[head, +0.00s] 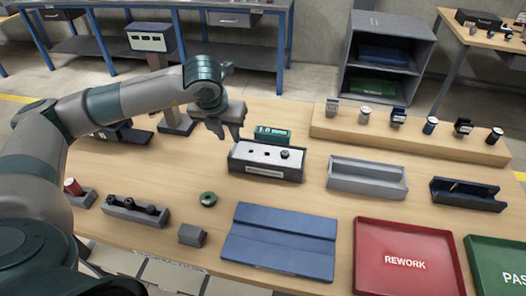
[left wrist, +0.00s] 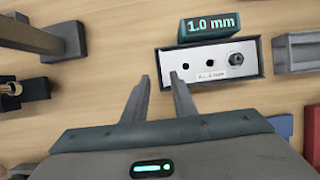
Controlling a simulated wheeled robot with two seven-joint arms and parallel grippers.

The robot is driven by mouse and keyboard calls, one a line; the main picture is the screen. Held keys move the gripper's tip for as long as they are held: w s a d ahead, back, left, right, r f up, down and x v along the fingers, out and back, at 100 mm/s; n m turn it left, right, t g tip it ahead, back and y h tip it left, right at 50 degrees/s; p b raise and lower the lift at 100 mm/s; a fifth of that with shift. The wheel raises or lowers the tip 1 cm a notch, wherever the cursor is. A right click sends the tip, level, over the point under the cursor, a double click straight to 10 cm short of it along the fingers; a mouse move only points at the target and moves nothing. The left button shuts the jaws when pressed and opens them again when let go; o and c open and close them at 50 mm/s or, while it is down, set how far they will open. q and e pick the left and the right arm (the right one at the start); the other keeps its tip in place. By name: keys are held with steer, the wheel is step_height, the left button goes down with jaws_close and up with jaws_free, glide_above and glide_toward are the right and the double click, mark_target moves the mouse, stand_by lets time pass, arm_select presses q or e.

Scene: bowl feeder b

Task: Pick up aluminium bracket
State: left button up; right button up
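My left gripper (head: 229,134) hangs over the table, just left of a grey box with holes in its white top (head: 266,158). In the left wrist view its two fingers (left wrist: 159,78) are apart with nothing between them, so it is open and empty. A small light grey part (head: 332,108) stands at the left end of the raised wooden step. It may be the aluminium bracket, but it is too small to tell. My right gripper is not in view.
Several small parts line the wooden step (head: 420,138). A 1.0 mm display (head: 272,135) stands behind the holed box. A grey trough (head: 367,178), dark bin (head: 468,195), blue folded mat (head: 280,243), red REWORK tray (head: 404,225) and green tray (head: 500,248) fill the right and front.

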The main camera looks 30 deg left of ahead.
arm_select(q)
steer(key=p+x, duration=0.1)
steer(key=x, duration=0.2)
steer(key=shift+w+d+r+p, duration=0.1)
steer(key=shift+w+d+p, duration=0.15)
steer(key=shift+p, duration=0.15)
steer(key=shift+w+a+f, duration=0.1)
steer(key=shift+w+f, duration=0.05)
steer(key=shift+f, duration=0.55)
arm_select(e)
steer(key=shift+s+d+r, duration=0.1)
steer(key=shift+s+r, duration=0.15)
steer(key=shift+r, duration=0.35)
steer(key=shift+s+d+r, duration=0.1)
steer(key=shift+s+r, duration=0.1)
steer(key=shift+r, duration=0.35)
arm_select(q)
steer(key=shift+c, duration=0.6)
jaws_close()
